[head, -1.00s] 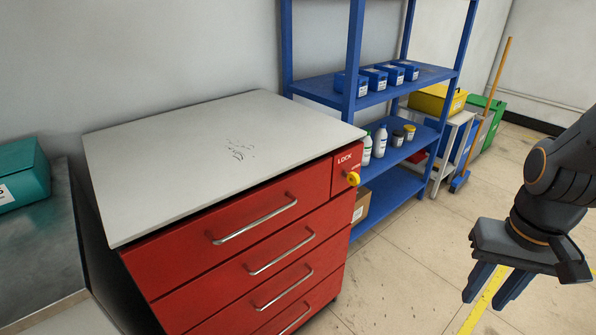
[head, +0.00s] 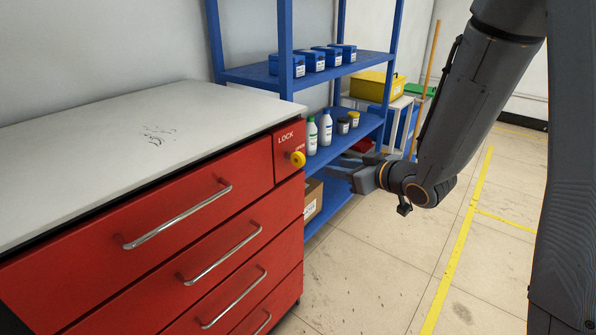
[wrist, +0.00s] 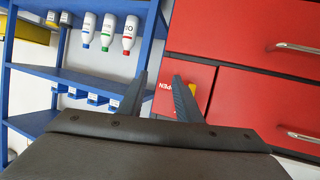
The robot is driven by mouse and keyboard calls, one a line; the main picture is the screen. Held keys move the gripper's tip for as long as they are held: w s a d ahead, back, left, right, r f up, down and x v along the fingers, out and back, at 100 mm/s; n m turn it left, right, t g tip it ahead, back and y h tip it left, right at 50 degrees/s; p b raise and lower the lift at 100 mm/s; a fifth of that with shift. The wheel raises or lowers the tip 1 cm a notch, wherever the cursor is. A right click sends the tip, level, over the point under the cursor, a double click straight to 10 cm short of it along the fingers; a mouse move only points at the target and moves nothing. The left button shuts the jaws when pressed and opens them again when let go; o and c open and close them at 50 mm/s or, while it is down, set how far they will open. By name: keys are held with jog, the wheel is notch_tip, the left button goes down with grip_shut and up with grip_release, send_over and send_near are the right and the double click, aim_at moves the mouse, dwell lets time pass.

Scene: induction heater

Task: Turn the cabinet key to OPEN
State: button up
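The yellow cabinet key (head: 298,159) sits on a small red panel (head: 282,160) at the upper right of the red cabinet. The panel is marked LOCK, with a small OPEN label by the key. My gripper (head: 332,168) is to the right of the key, its fingers pointing left towards it, apart from it. In the wrist view my gripper (wrist: 160,76) has its fingers spread with nothing between them. The key (wrist: 192,89) shows there just right of the right finger, which partly hides it and the label.
A blue shelf rack (head: 330,70) with bottles (head: 326,128) and blue boxes (head: 312,62) stands close behind the gripper. The floor (head: 370,260) in front is free.

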aim_at(304, 161)
jog(key=a+n+y+b, duration=0.1)
jog(key=y, duration=0.1)
jog(key=s+a+y, duration=0.1)
jog(key=a+y, duration=0.1)
jog(key=a+r+n+y+b, duration=0.1)
jog(key=a+y, duration=0.1)
jog(key=shift+s+a+n+g+b, duration=0.1)
jog(key=shift+s+n+g+b, duration=0.2)
jog(key=shift+b, duration=0.05)
jog(key=x, duration=0.7)
jog(key=shift+w+a+r, duration=0.1)
jog(key=shift+a+r, duration=0.05)
jog(key=shift+a, duration=0.15)
grip_shut()
